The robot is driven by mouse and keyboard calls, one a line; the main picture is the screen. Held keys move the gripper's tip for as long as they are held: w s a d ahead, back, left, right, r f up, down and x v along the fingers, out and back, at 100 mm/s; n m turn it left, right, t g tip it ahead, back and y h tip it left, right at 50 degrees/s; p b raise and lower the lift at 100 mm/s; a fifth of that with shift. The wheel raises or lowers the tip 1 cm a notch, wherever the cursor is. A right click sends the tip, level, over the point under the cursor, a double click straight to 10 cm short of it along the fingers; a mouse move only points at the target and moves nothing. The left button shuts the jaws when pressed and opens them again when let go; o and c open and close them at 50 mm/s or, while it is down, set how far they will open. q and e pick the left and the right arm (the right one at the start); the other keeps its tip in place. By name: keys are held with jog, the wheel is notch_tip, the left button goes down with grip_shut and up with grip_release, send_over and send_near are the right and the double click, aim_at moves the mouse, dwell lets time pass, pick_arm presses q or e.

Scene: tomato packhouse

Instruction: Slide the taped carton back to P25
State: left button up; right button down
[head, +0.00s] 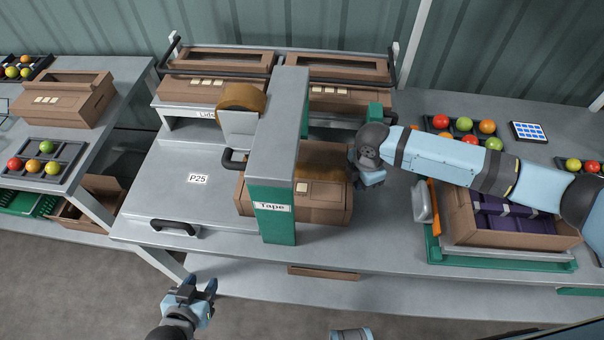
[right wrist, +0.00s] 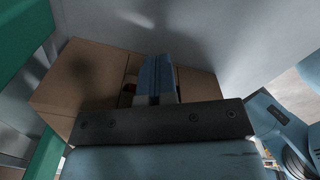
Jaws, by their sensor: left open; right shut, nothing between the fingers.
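The taped carton (head: 325,205) is a brown closed box lying under the tape machine (head: 277,150), a grey arch on green posts marked "Tape". The arch hides its middle. The P25 label (head: 198,179) is on the grey bench top to the carton's left. My right gripper (head: 370,182) is shut and empty at the carton's right end. In the right wrist view its closed fingers (right wrist: 156,78) point at the carton's brown face (right wrist: 85,85); whether they touch it I cannot tell. My left gripper (head: 198,287) is open and empty, low in front of the bench.
Lidded cartons (head: 215,88) stand on a rack behind. A black handle (head: 172,227) lies at the bench's front left. An open carton with purple contents (head: 455,215) sits on a green-framed stand at right, under my right arm. The bench around P25 is clear.

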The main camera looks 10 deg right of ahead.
aim_at(322, 178)
jog(key=a, duration=0.2)
jog(key=w+a, duration=0.1)
jog(key=a, duration=0.4)
jog(key=shift+w+p, duration=0.35)
jog(key=shift+w, duration=0.05)
jog(key=shift+w+a, duration=0.2)
jog(key=shift+a, duration=0.5)
jog(key=shift+w+a, duration=0.15)
jog(key=shift+a, duration=0.55)
